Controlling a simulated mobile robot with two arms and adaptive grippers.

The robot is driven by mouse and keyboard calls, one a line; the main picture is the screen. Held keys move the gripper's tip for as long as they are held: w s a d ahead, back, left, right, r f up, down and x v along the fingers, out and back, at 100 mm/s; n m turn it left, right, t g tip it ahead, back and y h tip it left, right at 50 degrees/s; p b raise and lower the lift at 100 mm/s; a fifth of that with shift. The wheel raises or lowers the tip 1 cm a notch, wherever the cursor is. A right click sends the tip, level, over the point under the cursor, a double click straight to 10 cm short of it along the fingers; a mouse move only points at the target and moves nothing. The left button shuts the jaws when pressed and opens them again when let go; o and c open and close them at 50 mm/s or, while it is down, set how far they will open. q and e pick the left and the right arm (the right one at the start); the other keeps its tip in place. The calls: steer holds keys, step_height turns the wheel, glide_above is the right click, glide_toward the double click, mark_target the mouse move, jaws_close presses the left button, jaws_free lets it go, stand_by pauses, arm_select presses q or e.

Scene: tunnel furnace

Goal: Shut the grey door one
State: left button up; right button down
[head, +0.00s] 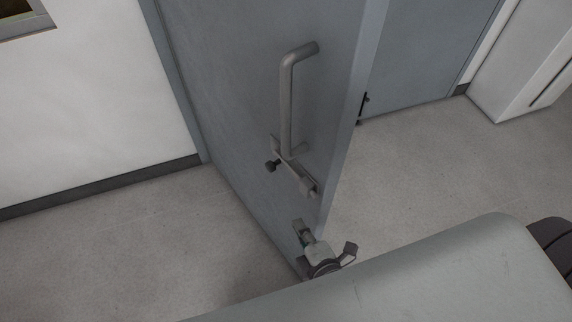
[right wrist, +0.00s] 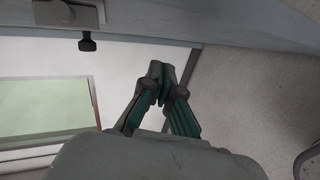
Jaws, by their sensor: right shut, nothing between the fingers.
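The grey door (head: 235,75) stands open in the middle of the head view, its free edge facing right and toward me. It carries a grey bar handle (head: 288,105) with a latch plate and a small dark knob (head: 272,166) below it. My right gripper (head: 299,228) is low in front of the door face, near the free edge and below the handle; whether it touches the door I cannot tell. In the right wrist view its fingers (right wrist: 162,75) are together and empty, with the door (right wrist: 210,18) along the top. My left gripper is not in view.
A white wall (head: 80,100) with a dark skirting stands left of the door. Another grey door or panel (head: 425,50) is behind at right, beside a white block (head: 525,65). The grey floor (head: 430,155) is clear on both sides of the door.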

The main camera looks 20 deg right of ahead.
step_height(320, 180, up, 15)
steer(key=a+n+t, duration=0.1)
steer(key=a+t, duration=0.1)
steer(key=t, duration=0.2)
steer(key=p, duration=0.5)
glide_above(292, 174)
steer(key=shift+y, duration=0.3)
steer(key=shift+f, duration=0.1)
